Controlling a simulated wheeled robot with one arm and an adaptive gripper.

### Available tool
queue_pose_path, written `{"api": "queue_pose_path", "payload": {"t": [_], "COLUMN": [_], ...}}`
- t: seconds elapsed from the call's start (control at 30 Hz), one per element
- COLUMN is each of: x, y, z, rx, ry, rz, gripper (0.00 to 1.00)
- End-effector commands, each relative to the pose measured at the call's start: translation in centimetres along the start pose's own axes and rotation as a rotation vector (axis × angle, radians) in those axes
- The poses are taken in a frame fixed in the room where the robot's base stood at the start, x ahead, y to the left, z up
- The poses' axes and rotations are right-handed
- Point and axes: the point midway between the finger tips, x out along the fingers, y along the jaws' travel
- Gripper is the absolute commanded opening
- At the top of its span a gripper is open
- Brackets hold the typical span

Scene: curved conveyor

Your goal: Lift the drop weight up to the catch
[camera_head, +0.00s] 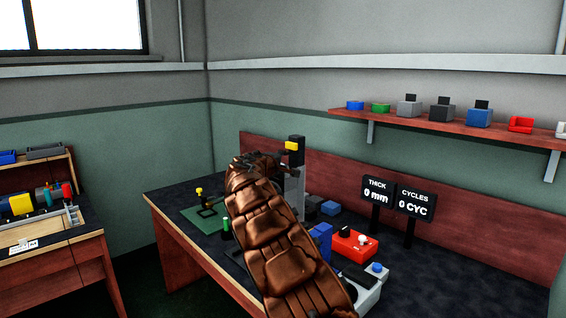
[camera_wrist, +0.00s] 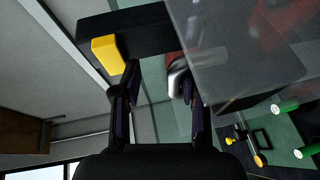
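My arm reaches away from the camera in the head view and ends in my gripper (camera_head: 258,164), beside a tower with a black top (camera_head: 296,158). A yellow block, perhaps the catch (camera_head: 292,145), sits on that top; it also shows in the wrist view (camera_wrist: 108,52). In the wrist view my gripper (camera_wrist: 158,78) has its two fingers apart. A silver and red rounded piece (camera_wrist: 177,66), perhaps the drop weight, shows near the right fingertip, partly hidden. I cannot tell whether they touch. My arm hides the tower's lower part in the head view.
A clear panel (camera_wrist: 235,45) stands close to the right finger. A red box (camera_head: 353,243), blue blocks and two display signs (camera_head: 377,191) stand on the dark bench (camera_head: 470,275). A green plate (camera_head: 200,219) lies at its left. A shelf (camera_head: 450,123) holds several small items.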

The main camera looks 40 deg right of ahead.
Motion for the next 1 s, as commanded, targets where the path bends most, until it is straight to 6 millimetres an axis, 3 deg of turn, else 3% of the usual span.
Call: {"api": "queue_pose_path", "payload": {"t": [0.37,1.0], "x": [-3.0,-10.3], "y": [0.3,0.1], "z": [-0.1,-0.1], "rx": [-0.002,-0.002], "ry": [0.001,0.002], "rz": [0.005,0.001], "gripper": [0.39,0.39]}}
